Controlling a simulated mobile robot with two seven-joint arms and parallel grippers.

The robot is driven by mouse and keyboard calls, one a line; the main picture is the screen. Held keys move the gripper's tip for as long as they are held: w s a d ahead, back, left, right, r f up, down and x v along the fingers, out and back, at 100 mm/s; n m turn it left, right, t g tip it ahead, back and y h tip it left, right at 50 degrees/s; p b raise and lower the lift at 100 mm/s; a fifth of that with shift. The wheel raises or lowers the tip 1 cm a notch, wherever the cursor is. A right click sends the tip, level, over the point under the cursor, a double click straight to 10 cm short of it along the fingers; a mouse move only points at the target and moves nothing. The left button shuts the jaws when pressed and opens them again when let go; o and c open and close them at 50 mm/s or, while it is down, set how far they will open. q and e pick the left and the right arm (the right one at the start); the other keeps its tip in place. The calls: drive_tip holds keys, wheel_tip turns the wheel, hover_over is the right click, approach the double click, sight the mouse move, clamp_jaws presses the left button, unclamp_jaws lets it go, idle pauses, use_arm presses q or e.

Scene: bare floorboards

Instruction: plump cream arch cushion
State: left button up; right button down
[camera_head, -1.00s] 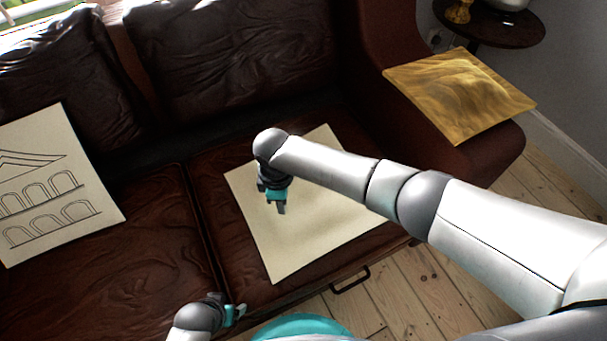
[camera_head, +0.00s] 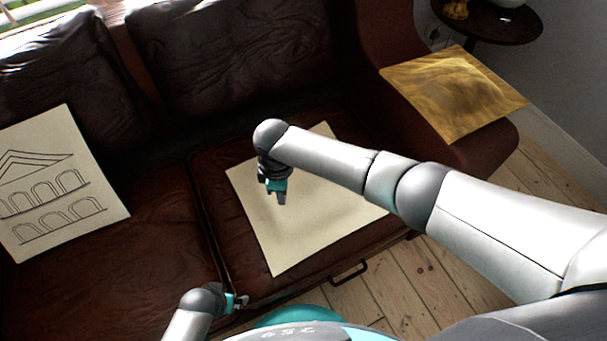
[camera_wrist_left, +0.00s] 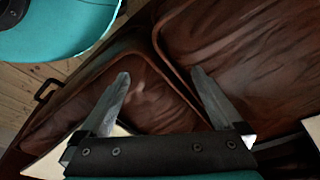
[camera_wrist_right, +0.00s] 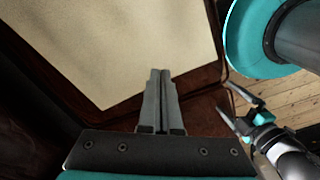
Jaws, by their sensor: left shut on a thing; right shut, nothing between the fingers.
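The cream arch cushion (camera_head: 62,190) leans on the left seat of the brown leather sofa in the head view, printed with dark rows of arches. It looks flat, and its left side is cut off. My right gripper (camera_head: 281,197) points down over a plain cream cushion (camera_head: 325,200) on the right seat. Its fingers are together and empty in the right wrist view (camera_wrist_right: 160,100). My left gripper (camera_head: 241,301) is low at the sofa's front, away from the arch cushion. Its fingers stand apart in the left wrist view (camera_wrist_left: 160,85), with nothing visible between them.
A mustard cushion (camera_head: 452,92) lies on the right armrest. A small dark round table (camera_head: 490,25) stands behind it. Dark back cushions (camera_head: 230,60) line the sofa. Bare floorboards (camera_head: 400,285) are open at the front right.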

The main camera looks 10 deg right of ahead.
use_arm(q)
drive_tip(key=s+a+f+b, duration=0.2)
drive_tip(key=s+f+b, duration=0.1)
drive_tip(key=f, duration=0.2)
drive_tip(key=w+d+r+b, duration=0.1)
drive_tip(key=r, duration=0.1)
drive_tip(key=w+r+b, duration=0.1)
drive_tip(key=w, duration=0.1)
drive_tip(key=w+d+r+b, duration=0.1)
drive_tip(key=r, duration=0.1)
drive_tip(key=shift+w+d+r, duration=0.2)
drive_tip(key=shift+d+r, duration=0.15)
drive_tip(key=w+d+r+t+h+b, duration=0.1)
drive_tip(key=w+r+t+b, duration=0.1)
drive_tip(key=r+b, duration=0.35)
drive_tip(key=w+d+r+t+b, duration=0.1)
drive_tip(key=w+d+r+b, duration=0.1)
drive_tip(key=r, duration=0.6)
drive_tip(key=w+d+r+t+h+b, duration=0.3)
drive_tip(key=d+t+h+b, duration=0.2)
drive_tip(key=d+t, duration=0.4)
drive_tip(key=shift+t, duration=0.7)
use_arm(e)
drive_tip(key=w+a+f, duration=0.1)
drive_tip(key=w+a, duration=0.3)
drive_tip(key=w, duration=0.9)
drive_tip(key=shift+a+f, duration=0.2)
drive_tip(key=shift+f, duration=0.1)
